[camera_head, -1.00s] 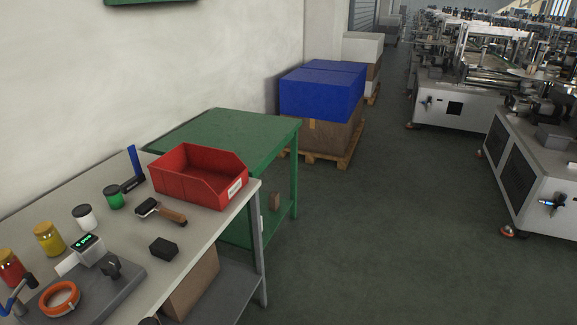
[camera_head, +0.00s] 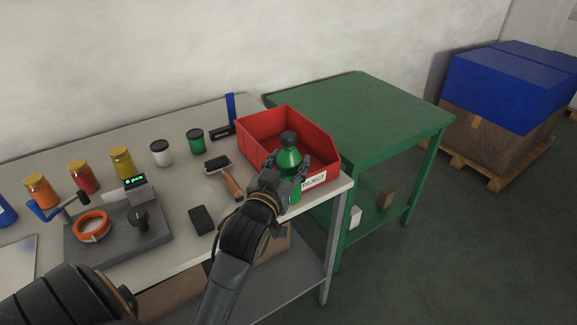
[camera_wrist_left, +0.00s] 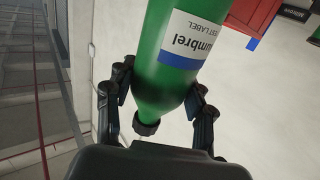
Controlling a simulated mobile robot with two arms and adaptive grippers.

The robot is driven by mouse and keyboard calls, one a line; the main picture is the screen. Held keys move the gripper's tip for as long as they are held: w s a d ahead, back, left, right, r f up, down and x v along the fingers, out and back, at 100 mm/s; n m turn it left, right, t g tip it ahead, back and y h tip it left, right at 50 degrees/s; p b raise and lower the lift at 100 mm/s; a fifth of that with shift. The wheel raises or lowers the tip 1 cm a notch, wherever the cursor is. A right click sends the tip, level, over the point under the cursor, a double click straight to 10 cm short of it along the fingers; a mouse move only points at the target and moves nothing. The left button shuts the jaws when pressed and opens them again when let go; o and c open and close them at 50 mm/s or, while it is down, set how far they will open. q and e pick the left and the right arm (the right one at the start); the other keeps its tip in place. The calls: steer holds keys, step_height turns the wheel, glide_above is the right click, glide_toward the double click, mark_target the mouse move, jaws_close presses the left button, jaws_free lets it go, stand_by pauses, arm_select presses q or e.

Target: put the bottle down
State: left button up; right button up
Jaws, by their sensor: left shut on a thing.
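A green bottle (camera_head: 288,160) with a dark cap is in my left gripper (camera_head: 284,177) in the head view. The gripper is shut around it near the right end of the white table, at the front of the red reject bin (camera_head: 323,153). The bottle looks about upright; its lower part is partly hidden by the gripper. In the left wrist view the bottle (camera_wrist_left: 160,85) shows between both fingers (camera_wrist_left: 160,107), with a white and blue label and its dark cap toward the palm. I cannot tell whether its base touches the table. My right gripper is not in view.
The white table (camera_head: 180,198) holds several jars, a grey device (camera_head: 118,235) with an orange tape ring, a brush-like tool (camera_head: 225,175) and a black block (camera_head: 201,220). A green table (camera_head: 360,105) stands behind right. Boxes on a pallet stand at far right.

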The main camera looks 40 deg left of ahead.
arm_select(q)
steer(key=w+a+r+n+y, duration=0.1)
steer(key=w+a+r+y, duration=0.1)
steer(key=a+r, duration=0.3)
steer(key=w+a+f, duration=0.1)
steer(key=w+f, duration=1.2)
steer(key=w, duration=0.1)
steer(key=shift+a+g, duration=0.2)
steer(key=shift+g, duration=0.2)
steer(key=shift+f, duration=0.2)
steer(key=o, duration=1)
steer(key=shift+o, duration=0.2)
